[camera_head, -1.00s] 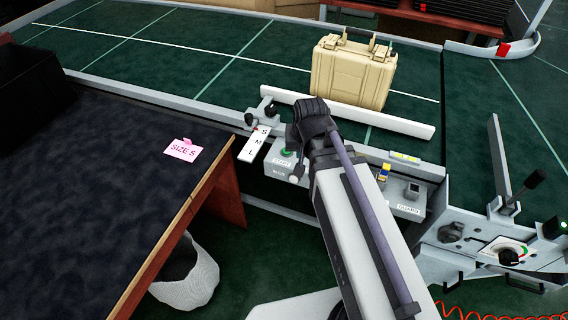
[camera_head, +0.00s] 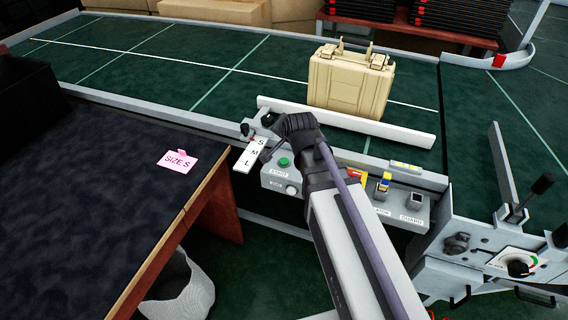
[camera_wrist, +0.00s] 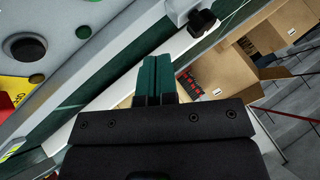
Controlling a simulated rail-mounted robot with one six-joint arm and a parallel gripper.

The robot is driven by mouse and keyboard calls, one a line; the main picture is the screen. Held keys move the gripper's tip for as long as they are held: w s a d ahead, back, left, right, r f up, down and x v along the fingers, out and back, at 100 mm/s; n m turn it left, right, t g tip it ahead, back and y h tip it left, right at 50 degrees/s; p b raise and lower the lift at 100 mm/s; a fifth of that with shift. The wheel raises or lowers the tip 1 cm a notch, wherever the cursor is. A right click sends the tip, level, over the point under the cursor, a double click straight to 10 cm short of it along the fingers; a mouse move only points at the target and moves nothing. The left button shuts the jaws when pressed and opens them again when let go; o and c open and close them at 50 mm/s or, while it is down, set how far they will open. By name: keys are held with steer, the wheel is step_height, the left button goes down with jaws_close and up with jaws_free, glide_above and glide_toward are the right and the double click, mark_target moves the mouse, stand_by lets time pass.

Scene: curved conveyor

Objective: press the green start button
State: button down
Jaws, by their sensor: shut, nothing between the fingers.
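The green start button (camera_head: 284,162) sits on a grey control panel (camera_head: 268,178) at the front of the conveyor, above a START label. My gripper (camera_wrist: 155,62) is shut and empty, its two dark green fingers side by side in the wrist view. In the head view the wrist hangs over the panel, just up and right of the button, and the button is in plain sight. I cannot tell the exact height of the fingertips above the panel. The wrist view shows a green round spot (camera_wrist: 83,32) on a pale surface; I cannot tell if it is the start button.
A beige case (camera_head: 350,82) stands on the conveyor. A dark table (camera_head: 80,220) fills the left.

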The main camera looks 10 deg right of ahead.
mark_target(286, 161)
step_height(286, 161, down, 7)
steer(key=b, duration=0.6)
steer(key=shift+f, duration=0.15)
stand_by(1.4)
steer(key=shift+f+b, duration=0.4)
steer(key=shift+b, duration=0.2)
